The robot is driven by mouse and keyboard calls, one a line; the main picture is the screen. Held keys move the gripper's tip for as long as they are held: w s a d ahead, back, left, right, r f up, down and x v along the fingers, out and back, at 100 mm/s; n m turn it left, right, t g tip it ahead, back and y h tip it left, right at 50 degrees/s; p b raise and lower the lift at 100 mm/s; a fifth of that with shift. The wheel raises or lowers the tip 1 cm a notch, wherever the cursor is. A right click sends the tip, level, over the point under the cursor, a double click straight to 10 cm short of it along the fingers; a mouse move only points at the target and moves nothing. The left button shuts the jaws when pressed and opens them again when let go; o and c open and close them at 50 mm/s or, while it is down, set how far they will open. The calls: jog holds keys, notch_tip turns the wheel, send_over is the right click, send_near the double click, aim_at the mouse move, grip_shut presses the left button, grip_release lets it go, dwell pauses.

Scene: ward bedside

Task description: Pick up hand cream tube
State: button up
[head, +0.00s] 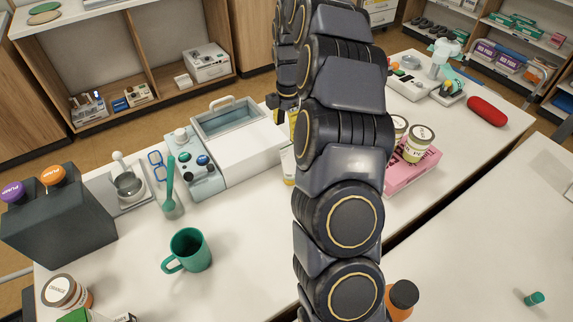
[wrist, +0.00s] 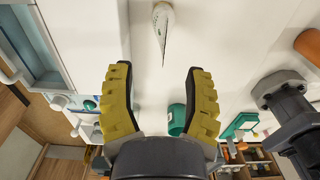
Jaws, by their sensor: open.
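A pale tube (wrist: 163,28), likely the hand cream tube, is at the top centre of the wrist view. It seems to stand on the white table with its narrow end toward me. My gripper (wrist: 160,82) is open, with its yellow ribbed fingers spread wide and nothing between their tips. The tube is beyond the fingertips, roughly in line with the gap. In the head view, a white and yellow item (head: 288,166) shows beside my arm, partly hidden, and may be this tube. There my gripper (head: 288,116) is mostly hidden behind my arm.
A white and blue box with a handle (head: 238,130) stands left of my arm. A green mug (head: 188,250) stands nearer. A pink box (head: 413,170) with jars (head: 419,143) and a red case (head: 487,111) are to the right. The table's front middle (head: 245,270) is clear.

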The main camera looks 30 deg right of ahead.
aim_at(291, 153)
jog(key=shift+d+f, duration=0.35)
jog(key=shift+f, duration=0.45)
jog(key=f, duration=0.6)
jog(key=shift+s+f, duration=0.25)
jog(key=shift+f, duration=0.15)
grip_shut()
